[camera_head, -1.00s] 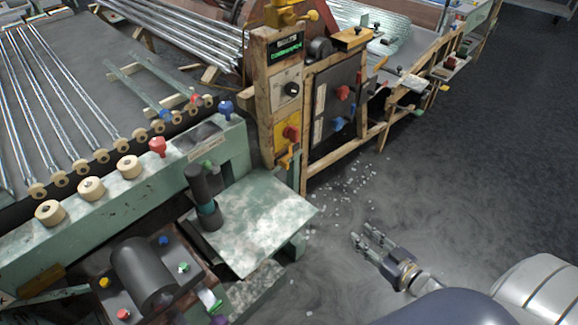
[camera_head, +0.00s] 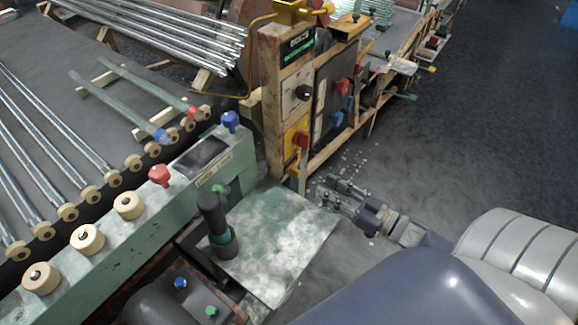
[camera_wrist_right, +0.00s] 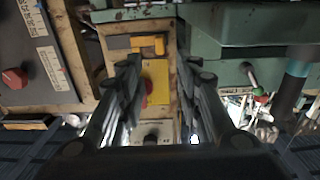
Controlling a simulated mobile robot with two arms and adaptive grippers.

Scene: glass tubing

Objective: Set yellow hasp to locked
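The yellow hasp (camera_head: 293,166) is low on the wooden post, below a yellow plate (camera_head: 293,130) with a red knob (camera_head: 301,140). In the right wrist view the post appears upside down, with the hasp (camera_wrist_right: 147,44) upper middle, between the fingers. I cannot tell whether it is locked. My right gripper (camera_head: 333,190) is right of the post, pointing toward it, apart from the hasp. In the right wrist view the gripper (camera_wrist_right: 157,85) is open and empty, its fingers framing the yellow plate. My left gripper is out of view.
A green-and-white worktable (camera_head: 275,245) lies below the post, with a dark cylinder (camera_head: 213,220) at its left. A black dial (camera_head: 303,92) sits higher on the post. A dark panel (camera_head: 335,90) stands right of it. The grey floor (camera_head: 480,130) is open.

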